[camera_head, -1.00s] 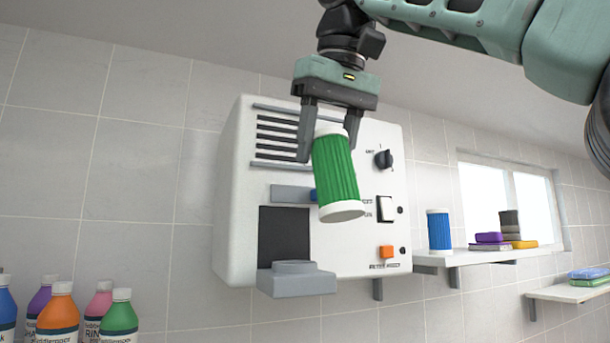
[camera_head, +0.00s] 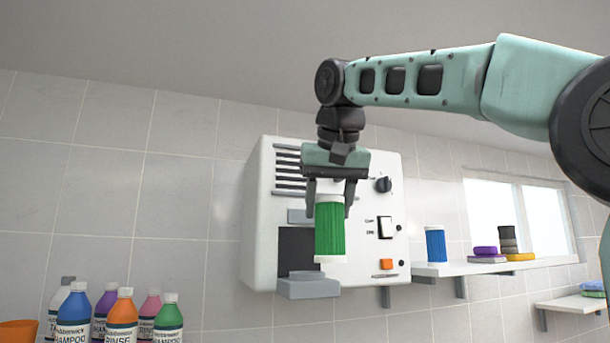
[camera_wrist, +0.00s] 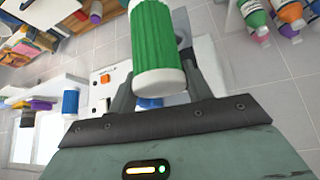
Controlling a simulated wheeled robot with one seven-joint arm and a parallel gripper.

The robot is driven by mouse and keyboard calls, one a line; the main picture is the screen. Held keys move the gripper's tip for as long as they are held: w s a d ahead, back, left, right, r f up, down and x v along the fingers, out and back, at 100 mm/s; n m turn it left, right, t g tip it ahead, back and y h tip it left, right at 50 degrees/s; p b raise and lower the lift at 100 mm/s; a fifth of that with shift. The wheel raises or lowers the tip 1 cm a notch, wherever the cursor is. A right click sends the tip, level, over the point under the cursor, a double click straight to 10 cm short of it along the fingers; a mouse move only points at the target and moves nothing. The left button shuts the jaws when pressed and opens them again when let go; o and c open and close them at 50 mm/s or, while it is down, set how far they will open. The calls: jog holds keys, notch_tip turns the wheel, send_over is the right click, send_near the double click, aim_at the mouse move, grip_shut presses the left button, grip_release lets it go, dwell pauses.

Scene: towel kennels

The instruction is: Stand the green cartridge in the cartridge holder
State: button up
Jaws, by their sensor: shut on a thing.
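The green cartridge (camera_head: 330,230), ribbed with white end caps, is held upright in my gripper (camera_head: 331,207). The two fingers are shut on its upper part. In the wrist view the cartridge (camera_wrist: 158,45) also sits between the fingers (camera_wrist: 160,72). The cartridge holder seems to be the grey ledge (camera_head: 308,287) below a dark recess (camera_head: 292,252) on the white wall machine (camera_head: 262,215). In the head view the cartridge overlaps the recess's right side, its lower end just above the ledge's level in the picture. I cannot tell its gap from the machine.
A blue cartridge (camera_head: 435,244) stands on a white shelf (camera_head: 460,269) right of the machine, with folded towels (camera_head: 485,255). Several shampoo bottles (camera_head: 121,318) stand at lower left. The machine's front has a knob (camera_head: 383,185), a switch (camera_head: 385,227) and an orange button (camera_head: 386,264).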

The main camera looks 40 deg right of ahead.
jog(key=shift+w+d+f, duration=0.15)
jog(key=shift+w, duration=0.15)
jog(key=shift+w+d+f, duration=0.1)
jog(key=shift+w+d, duration=0.05)
jog(key=shift+w, duration=0.55)
jog(key=shift+w+d+f+p, duration=0.2)
jog(key=shift+w+d+f, duration=0.25)
jog(key=shift+w, duration=1.05)
jog(key=shift+w+d+f+p, duration=0.3)
jog(key=shift+w+f, duration=0.25)
jog(key=shift+w, duration=0.95)
jog(key=shift+w+d+f+p, duration=0.15)
jog(key=shift+w+d+f, duration=0.35)
jog(key=shift+w, duration=1)
jog(key=o, duration=1.2)
jog(key=shift+a, duration=0.15)
